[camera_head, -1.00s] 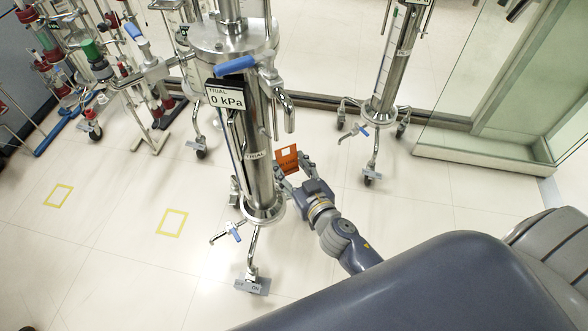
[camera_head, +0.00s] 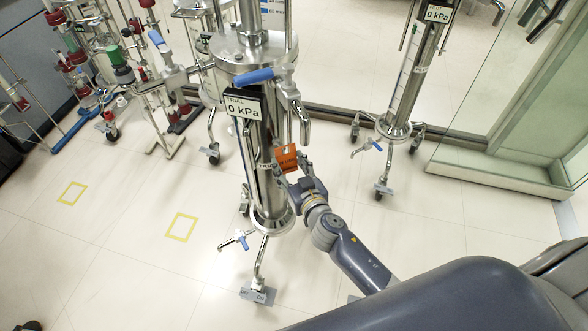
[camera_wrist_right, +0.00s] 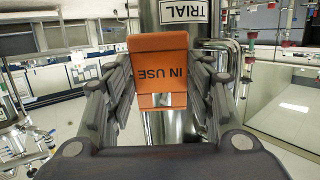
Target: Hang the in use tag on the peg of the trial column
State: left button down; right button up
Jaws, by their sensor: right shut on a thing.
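The orange in use tag (camera_head: 286,158) is held in my right gripper (camera_head: 296,172), close to the right side of the steel trial column (camera_head: 264,190). In the right wrist view the tag (camera_wrist_right: 158,72) sits between the fingers of my right gripper (camera_wrist_right: 160,90), its words upside down, with the column (camera_wrist_right: 178,14) and its TRIAL label (camera_wrist_right: 184,11) behind it. The column's gauge (camera_head: 243,105) reads 0 kPa. I cannot make out the peg; the tag may hide it. I cannot tell whether the tag touches the column. My left gripper is not in view.
A second steel column (camera_head: 411,75), also reading 0 kPa, stands to the right near a glass panel (camera_head: 500,80). Thin wheeled stands with red and green parts (camera_head: 122,70) stand at the left. Yellow floor squares (camera_head: 181,227) lie on open floor. The trial column has protruding valves and legs.

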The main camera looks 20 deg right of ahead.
aim_at(284, 163)
jog(key=shift+w+a, duration=0.25)
jog(key=shift+w, duration=0.55)
jog(key=shift+w+a+f+b, duration=0.2)
jog(key=shift+w+f+b, duration=0.2)
jog(key=shift+w+b, duration=0.25)
jog(key=o, duration=1.1)
